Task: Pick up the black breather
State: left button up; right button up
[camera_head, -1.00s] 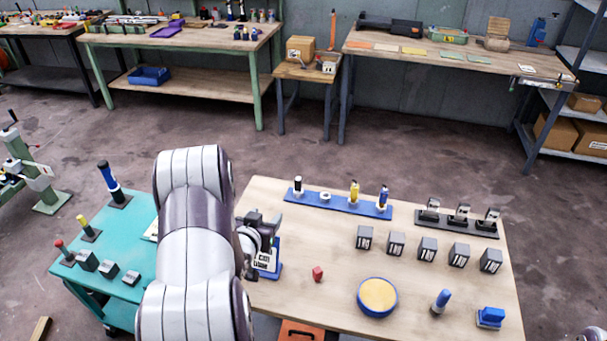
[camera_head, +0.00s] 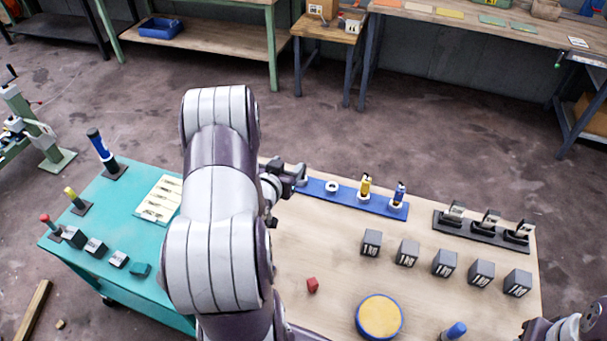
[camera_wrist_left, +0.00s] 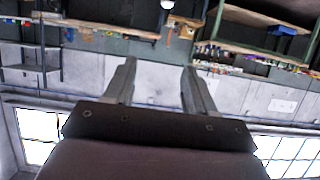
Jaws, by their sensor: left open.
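A blue rack (camera_head: 345,196) lies along the far edge of the wooden table. It holds a yellow-topped breather (camera_head: 366,186), a blue-topped one (camera_head: 399,194) and a bare white ring (camera_head: 332,187). Whether the black breather is close to the fingers, I cannot tell.
Several dark blocks (camera_head: 444,263) stand in a row on the wooden table, with a black holder (camera_head: 484,231) behind them. A teal cart (camera_head: 130,197) stands left. Part of my right arm shows at bottom right.

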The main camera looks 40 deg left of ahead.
pick_arm(q)
notch_tip(320, 180, down, 7)
jog(key=b, duration=0.6)
jog(key=p+x, duration=0.1)
jog(key=x, duration=1.1)
jog(key=shift+w+f+p, duration=0.1)
jog(key=shift+f+p, duration=0.05)
jog(key=shift+p, duration=0.25)
jog(key=c, duration=0.9)
grip_shut()
pick_arm(e)
jog(key=f, duration=0.5)
jog(key=shift+s, duration=0.25)
